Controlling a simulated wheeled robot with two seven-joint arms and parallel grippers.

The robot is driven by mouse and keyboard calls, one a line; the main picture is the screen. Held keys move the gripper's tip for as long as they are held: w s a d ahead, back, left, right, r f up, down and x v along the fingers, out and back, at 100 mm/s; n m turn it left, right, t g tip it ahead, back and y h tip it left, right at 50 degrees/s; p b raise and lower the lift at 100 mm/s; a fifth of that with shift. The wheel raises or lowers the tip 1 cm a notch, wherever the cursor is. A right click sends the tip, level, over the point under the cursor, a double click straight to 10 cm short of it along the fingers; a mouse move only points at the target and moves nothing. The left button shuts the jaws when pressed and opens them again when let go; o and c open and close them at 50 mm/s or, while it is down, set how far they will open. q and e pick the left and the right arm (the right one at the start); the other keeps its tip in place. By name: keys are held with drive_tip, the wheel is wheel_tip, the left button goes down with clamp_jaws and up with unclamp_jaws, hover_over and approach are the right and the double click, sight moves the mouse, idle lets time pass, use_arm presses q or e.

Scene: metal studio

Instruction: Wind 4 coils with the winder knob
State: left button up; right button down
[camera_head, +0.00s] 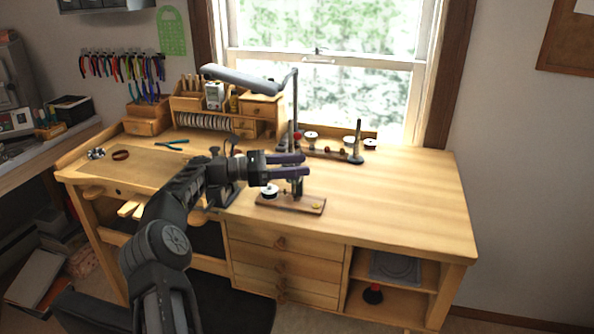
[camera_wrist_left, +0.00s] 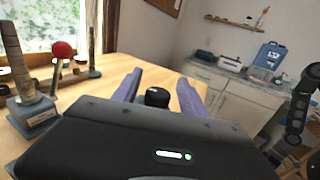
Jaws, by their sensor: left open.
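The winder has a small wooden base (camera_head: 290,203) on the bench near its front edge. A white spool (camera_head: 270,190) stands at the left of that base, and a dark post (camera_head: 297,188) rises beside it. My left gripper (camera_head: 303,165) is over the winder, its two purple fingers apart and pointing right. In the left wrist view, a round black knob (camera_wrist_left: 157,97) shows between the spread fingers. I see a gap on both sides of it, so the fingers do not look closed on it. In the head view the knob is hidden by the gripper. My right gripper does not show.
A lamp (camera_head: 240,78) and a small wooden drawer chest (camera_head: 262,108) stand at the back. A rack of spools with a red ball (camera_head: 297,136) and an upright post on a stand (camera_head: 356,145) are behind the winder. The bench's right side (camera_head: 415,190) is clear.

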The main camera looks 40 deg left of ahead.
use_arm(q)
wheel_tip(320, 180, up, 8)
drive_tip(key=shift+r+p, duration=0.25)
drive_tip(key=shift+p, duration=0.2)
drive_tip(key=shift+o, duration=0.2)
